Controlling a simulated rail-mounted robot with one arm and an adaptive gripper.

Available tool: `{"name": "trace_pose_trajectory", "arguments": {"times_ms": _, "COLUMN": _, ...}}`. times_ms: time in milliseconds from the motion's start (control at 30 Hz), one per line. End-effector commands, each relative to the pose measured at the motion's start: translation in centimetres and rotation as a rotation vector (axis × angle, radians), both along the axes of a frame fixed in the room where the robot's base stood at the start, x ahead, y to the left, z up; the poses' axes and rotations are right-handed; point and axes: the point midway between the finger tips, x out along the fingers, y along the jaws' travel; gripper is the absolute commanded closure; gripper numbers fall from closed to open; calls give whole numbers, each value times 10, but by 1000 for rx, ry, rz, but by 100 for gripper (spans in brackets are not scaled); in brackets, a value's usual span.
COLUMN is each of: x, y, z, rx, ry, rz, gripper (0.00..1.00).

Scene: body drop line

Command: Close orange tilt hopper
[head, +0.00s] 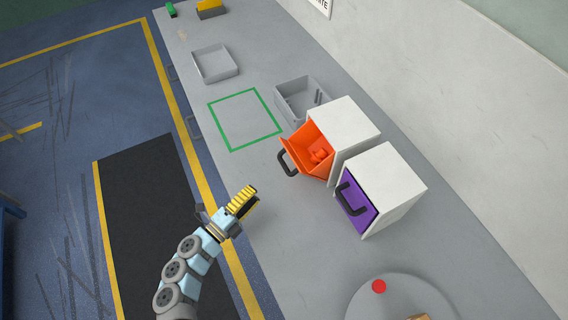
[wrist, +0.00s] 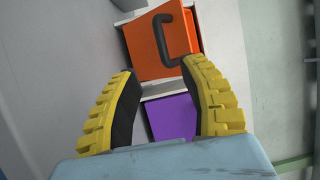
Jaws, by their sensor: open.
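The orange tilt hopper (head: 309,154) is tipped open out of its white housing (head: 349,127), with its dark handle (head: 288,163) at the front and something orange inside. In the wrist view the orange front (wrist: 150,62) and the dark handle (wrist: 166,40) show ahead, beyond the fingertips. My gripper (head: 246,198) has yellow ribbed fingers and is empty, in front of the housings and to the lower left of the hopper, apart from it. The fingers stand spread in the wrist view (wrist: 163,80).
A purple hopper (head: 357,203) is shut in the neighbouring white housing (head: 395,187). A grey bin (head: 301,98) stands behind the orange one, and a grey tray (head: 215,64) lies farther off. The green-outlined square (head: 244,119) is bare. A round plate (head: 400,296) holds a red item.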

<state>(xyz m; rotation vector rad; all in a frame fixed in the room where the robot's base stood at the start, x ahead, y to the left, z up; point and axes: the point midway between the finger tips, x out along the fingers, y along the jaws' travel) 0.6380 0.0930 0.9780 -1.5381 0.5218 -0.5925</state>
Motion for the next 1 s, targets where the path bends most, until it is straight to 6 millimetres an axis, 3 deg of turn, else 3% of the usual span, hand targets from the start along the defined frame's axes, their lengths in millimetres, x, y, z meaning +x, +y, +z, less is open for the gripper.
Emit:
{"name": "trace_pose_trajectory", "arguments": {"times_ms": 600, "x": 81, "y": -70, "z": 7, "rx": -1, "ry": 0, "rz": 0, "gripper": 57}}
{"name": "trace_pose_trajectory", "arguments": {"times_ms": 1000, "x": 104, "y": -90, "z": 7, "rx": -1, "ry": 1, "rz": -1, "gripper": 57}}
